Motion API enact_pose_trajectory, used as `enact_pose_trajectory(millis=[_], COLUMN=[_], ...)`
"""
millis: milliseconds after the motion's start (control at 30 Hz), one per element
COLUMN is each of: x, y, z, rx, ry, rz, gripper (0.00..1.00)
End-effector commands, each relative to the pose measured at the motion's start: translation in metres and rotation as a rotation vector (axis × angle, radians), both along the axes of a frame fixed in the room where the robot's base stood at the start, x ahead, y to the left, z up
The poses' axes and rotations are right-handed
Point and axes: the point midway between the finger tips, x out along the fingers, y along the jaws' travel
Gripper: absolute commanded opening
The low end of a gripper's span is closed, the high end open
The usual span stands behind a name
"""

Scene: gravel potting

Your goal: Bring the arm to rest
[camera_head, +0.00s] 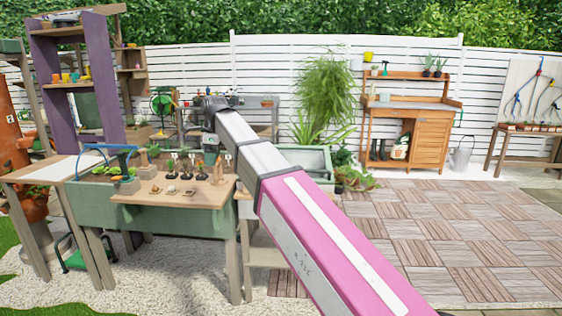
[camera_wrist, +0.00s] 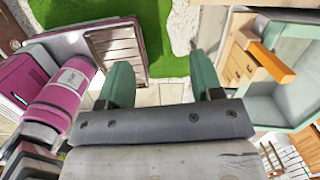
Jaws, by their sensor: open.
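My arm (camera_head: 305,230), pink and grey, reaches across the head view from the lower right up to the middle left. Its dark wrist end (camera_head: 215,103) stands out in front of the potting bench area, and the fingers are too small to make out there. In the wrist view my gripper (camera_wrist: 161,75) shows two green fingers, wide apart with nothing between them. Below the fingers in that view lie pale paving and green grass, some way off.
A wooden potting table (camera_head: 180,193) with small pots and tools stands at left, partly behind my arm. A wooden cabinet (camera_head: 410,125) stands at the back right. A side table (camera_head: 528,130) is at far right. The tiled deck (camera_head: 450,230) is clear.

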Motion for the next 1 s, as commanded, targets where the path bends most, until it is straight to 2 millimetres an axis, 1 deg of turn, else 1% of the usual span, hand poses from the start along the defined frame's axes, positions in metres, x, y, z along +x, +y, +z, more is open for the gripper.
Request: enact_pose_trajectory(millis=[33, 167, 267, 367, 400, 533, 567, 600, 667, 700, 767, 800, 867, 900, 1000], x=[0.001, 0.008, 0.013, 0.016, 0.017, 0.015, 0.014, 0.012, 0.007, 0.004, -0.003, -0.008, -0.017, -0.023, -0.041], y=[-0.010, -0.034, -0.060, -0.095, -0.110, -0.159, -0.170, -0.185, -0.206, -0.221, -0.243, -0.257, -0.277, -0.292, -0.325], z=[-0.012, -0.042, -0.073, -0.111, -0.128, -0.178, -0.189, -0.203, -0.225, -0.238, -0.258, -0.271, -0.290, -0.303, -0.332], rx=[-0.004, -0.014, -0.025, -0.037, -0.042, -0.060, -0.064, -0.070, -0.078, -0.083, -0.090, -0.094, -0.101, -0.106, -0.115], ry=[-0.002, -0.015, -0.025, -0.039, -0.044, -0.061, -0.064, -0.068, -0.073, -0.076, -0.080, -0.083, -0.085, -0.087, -0.089], rz=[0.021, 0.096, 0.174, 0.276, 0.321, 0.472, 0.508, 0.554, 0.624, 0.671, 0.742, 0.790, 0.862, 0.910, 1.031], gripper=[0.60, 0.60, 0.60, 0.60, 0.60, 0.60, 0.60, 0.60, 0.60, 0.60, 0.60, 0.60, 0.60, 0.60, 0.60])
